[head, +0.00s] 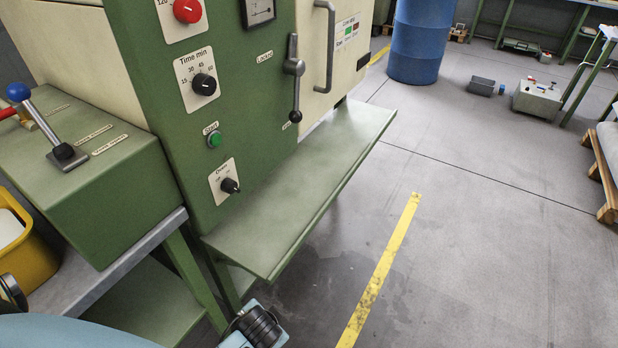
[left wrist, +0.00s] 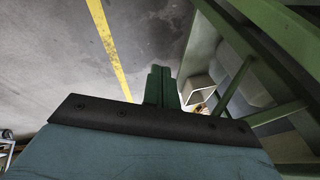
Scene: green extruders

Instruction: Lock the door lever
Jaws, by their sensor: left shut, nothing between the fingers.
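The door lever (head: 295,76) is a dark metal handle on the green front panel, beside the cream door. It stands roughly vertical, with its ball end hanging down. A "Locked" label (head: 265,56) is to the left of its upper part, and another small label is near its ball end, too small to read surely. My left gripper (left wrist: 160,72) shows in the left wrist view with its green fingers together and empty, over the floor beside a green frame. It is away from the lever. In the head view its fingers cannot be made out. My right gripper is not in view.
A green shelf (head: 310,180) juts out below the panel and door. The cream door has a vertical grip handle (head: 325,48). A green control box (head: 75,165) with a blue-knobbed lever is at left. A blue barrel (head: 420,42) stands behind.

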